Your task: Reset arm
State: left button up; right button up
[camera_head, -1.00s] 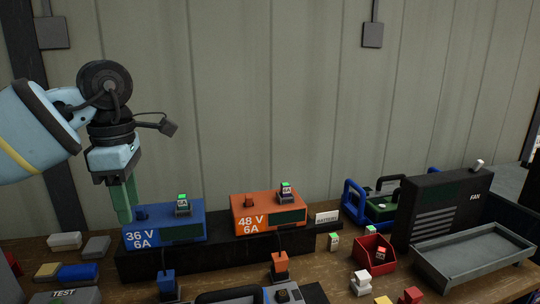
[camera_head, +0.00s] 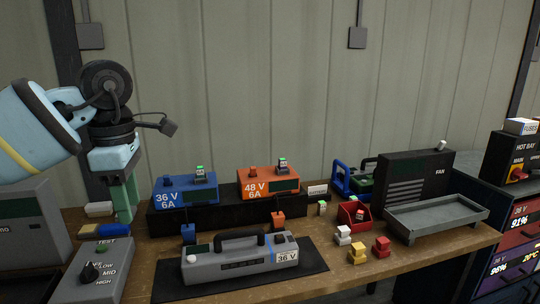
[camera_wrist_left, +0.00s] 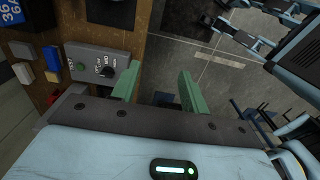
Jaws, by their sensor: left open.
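My left gripper (camera_head: 124,197) hangs from the left arm at the left of the head view, green fingers pointing down in front of the wall and the back left of the bench. In the left wrist view its two green fingers (camera_wrist_left: 157,88) stand apart with nothing between them. It holds nothing. Below the fingers in that view are the bench edge and the grey floor. My right gripper cannot be made out in the head view.
The bench (camera_head: 350,265) carries a blue 36 V charger (camera_head: 183,190), an orange 48 V charger (camera_head: 262,184), a grey battery (camera_head: 235,265) on a black mat, a grey tester (camera_head: 100,272), a red bin (camera_head: 352,212) and a grey tray (camera_head: 435,215). Battery drawers (camera_head: 510,240) stand at right.

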pick_arm(q)
jog(key=s+d+f+n+g+h, duration=0.1)
jog(key=s+d+f+n+h, duration=0.2)
jog(key=d+f+h, duration=0.35)
jog(key=s+d+f+n+h, duration=0.35)
jog(key=d+h, duration=0.45)
jog(key=d, duration=0.3)
jog(key=s+d+f+n+g+h, duration=0.1)
jog(key=s+d+f+n+h, duration=0.2)
jog(key=d+f+h, duration=0.4)
jog(key=s+a+f+n+t+y, duration=0.1)
jog(key=a+f+n+t+y, duration=0.45)
jog(key=f+n+t, duration=0.7)
jog(key=a+f+n+t+y, duration=0.5)
jog(key=f+n+t+y, duration=0.15)
jog(key=n, duration=1.15)
jog(key=s+a+f+n+g+y, duration=0.3)
jog(key=s+a+f+n+g, duration=0.1)
jog(key=s+f, duration=0.5)
jog(key=s+a+f+n+g+y, duration=0.4)
jog(key=s+f, duration=0.5)
jog(key=s, duration=0.3)
jog(key=shift+s+a+n, duration=0.2)
jog(key=shift+a+n, duration=0.3)
jog(key=shift+a, duration=0.5)
pick_arm(e)
jog(key=shift+w+d+r, duration=0.1)
jog(key=shift+d+r, duration=0.05)
jog(key=shift+r, duration=0.05)
